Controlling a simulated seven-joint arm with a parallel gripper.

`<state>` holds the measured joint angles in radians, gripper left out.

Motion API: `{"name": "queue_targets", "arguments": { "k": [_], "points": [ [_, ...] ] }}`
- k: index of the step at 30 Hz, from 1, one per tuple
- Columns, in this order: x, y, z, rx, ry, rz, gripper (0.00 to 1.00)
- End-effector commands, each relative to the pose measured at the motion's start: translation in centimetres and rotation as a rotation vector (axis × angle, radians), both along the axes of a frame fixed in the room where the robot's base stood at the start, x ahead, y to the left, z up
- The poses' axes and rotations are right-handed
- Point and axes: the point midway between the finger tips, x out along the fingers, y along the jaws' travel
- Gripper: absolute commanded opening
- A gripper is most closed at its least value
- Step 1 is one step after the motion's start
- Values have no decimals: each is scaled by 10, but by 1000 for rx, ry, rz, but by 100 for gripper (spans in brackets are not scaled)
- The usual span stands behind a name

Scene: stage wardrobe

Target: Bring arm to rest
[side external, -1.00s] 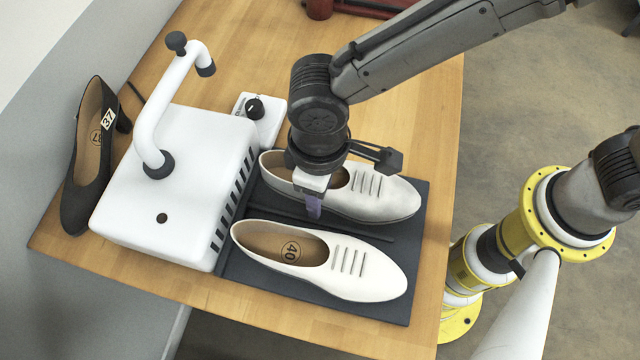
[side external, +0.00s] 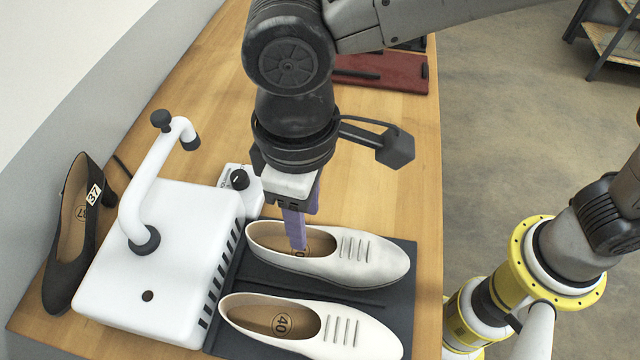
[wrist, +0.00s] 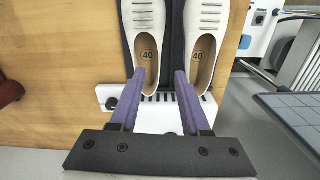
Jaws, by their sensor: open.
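My gripper (wrist: 160,95) shows in the wrist view with its two purple fingers spread apart and nothing between them. In the side view my gripper (side external: 297,225) points down above the opening of the farther white shoe (side external: 345,258); whether it touches the shoe cannot be told. The nearer white shoe (side external: 350,333) lies beside it, with 40 on its insole. Both shoes lie on a dark mat (side external: 400,290) and also show at the top of the wrist view.
A white machine (side external: 170,270) with a bent pipe (side external: 150,190) and a dial box (side external: 238,185) stands left of the mat. A red-brown stand (side external: 400,72) lies behind. The wooden table (side external: 390,130) has bare room behind the mat.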

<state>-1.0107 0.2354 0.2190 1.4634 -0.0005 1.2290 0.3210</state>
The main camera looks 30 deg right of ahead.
Motion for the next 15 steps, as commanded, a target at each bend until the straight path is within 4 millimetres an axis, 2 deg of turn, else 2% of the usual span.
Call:
{"name": "queue_targets", "arguments": {
  "k": [2, 5, 8, 11, 12, 15],
  "points": [
    [1, -1, 1, 0, 0, -4, 47],
    [15, -10, 7, 11, -8, -41, 47],
    [40, -36, 33, 59, -42, -124, 47],
    [61, -89, 64, 105, -87, -249, 47],
    [66, -115, 75, 123, -108, -305, 47],
    [67, -179, 97, 162, -165, -428, 47]
  ]
}}
